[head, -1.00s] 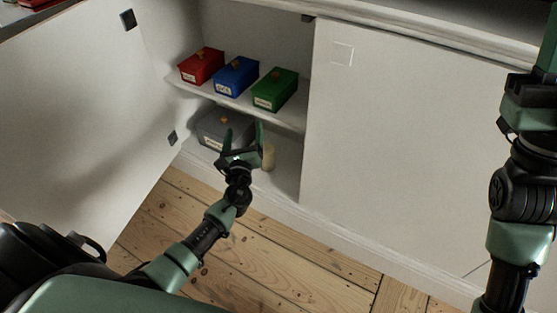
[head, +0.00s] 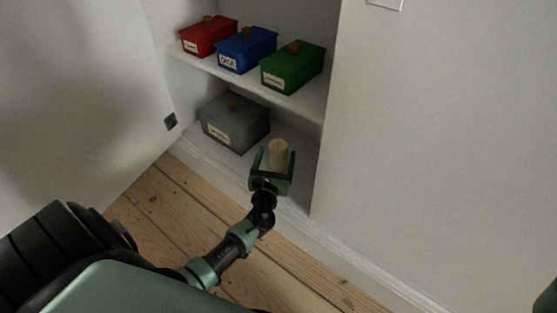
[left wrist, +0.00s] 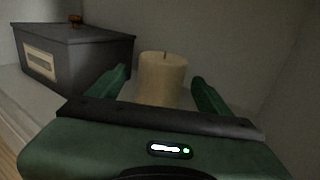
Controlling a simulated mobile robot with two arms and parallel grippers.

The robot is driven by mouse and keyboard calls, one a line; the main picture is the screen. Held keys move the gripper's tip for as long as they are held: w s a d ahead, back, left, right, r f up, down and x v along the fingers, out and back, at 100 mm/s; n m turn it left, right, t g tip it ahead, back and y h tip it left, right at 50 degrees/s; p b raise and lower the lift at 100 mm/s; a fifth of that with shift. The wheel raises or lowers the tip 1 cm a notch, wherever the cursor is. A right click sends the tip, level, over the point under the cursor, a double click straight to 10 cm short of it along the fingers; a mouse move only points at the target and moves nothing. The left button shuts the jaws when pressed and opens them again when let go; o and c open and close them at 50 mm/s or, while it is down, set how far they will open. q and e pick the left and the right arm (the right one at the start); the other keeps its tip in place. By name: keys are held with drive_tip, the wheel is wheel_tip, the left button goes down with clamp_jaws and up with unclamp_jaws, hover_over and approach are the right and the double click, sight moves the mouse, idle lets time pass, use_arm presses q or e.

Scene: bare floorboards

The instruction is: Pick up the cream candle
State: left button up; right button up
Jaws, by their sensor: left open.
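The cream candle (head: 279,153) stands upright on the bottom of the open cupboard, to the right of the grey box. It also shows in the left wrist view (left wrist: 161,77), with a dark wick on top and its lower part hidden behind my gripper. My left gripper (head: 272,158) is open, with one finger on each side of the candle's line. In the left wrist view the open fingers (left wrist: 160,88) flank the candle, with a gap visible on both sides. I cannot tell how deep the candle is between them.
A grey lidded box (head: 234,124) stands left of the candle on the cupboard bottom. Red (head: 208,37), blue (head: 245,50) and green (head: 292,68) boxes sit on the shelf (head: 240,82) above. The open door (head: 75,110) is at left; a white panel (head: 430,140) bounds the right.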

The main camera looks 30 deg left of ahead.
use_arm(q)
drive_tip(key=shift+x, duration=1.25)
clamp_jaws()
